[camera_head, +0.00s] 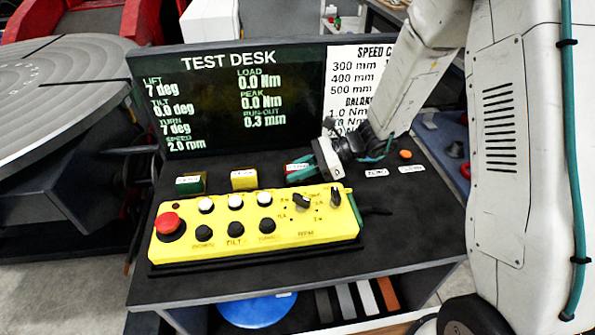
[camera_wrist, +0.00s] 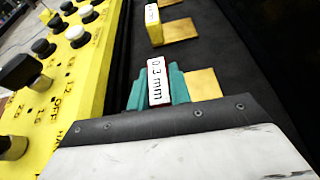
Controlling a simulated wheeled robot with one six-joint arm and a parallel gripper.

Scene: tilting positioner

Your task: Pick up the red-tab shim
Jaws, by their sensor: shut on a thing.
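The red-tab shim (camera_head: 296,168) is at the right end of the row of shims on the black desk, behind the yellow control box. In the wrist view its white label (camera_wrist: 156,82) reads 0.3 mm, and its brass leaf sticks out to the right. My gripper (camera_head: 312,171) is shut on the tab, with teal fingers on both sides of it. It also shows in the wrist view (camera_wrist: 159,87). The fingers hide most of the red tab. I cannot tell whether the shim touches the desk.
A yellow-tab shim (camera_head: 243,180) and a green-tab shim (camera_head: 190,185) stand to the left. The yellow control box (camera_head: 255,228) with a red stop button (camera_head: 168,223) lies in front. The display panel (camera_head: 240,98) stands behind. An orange button (camera_head: 405,154) is to the right.

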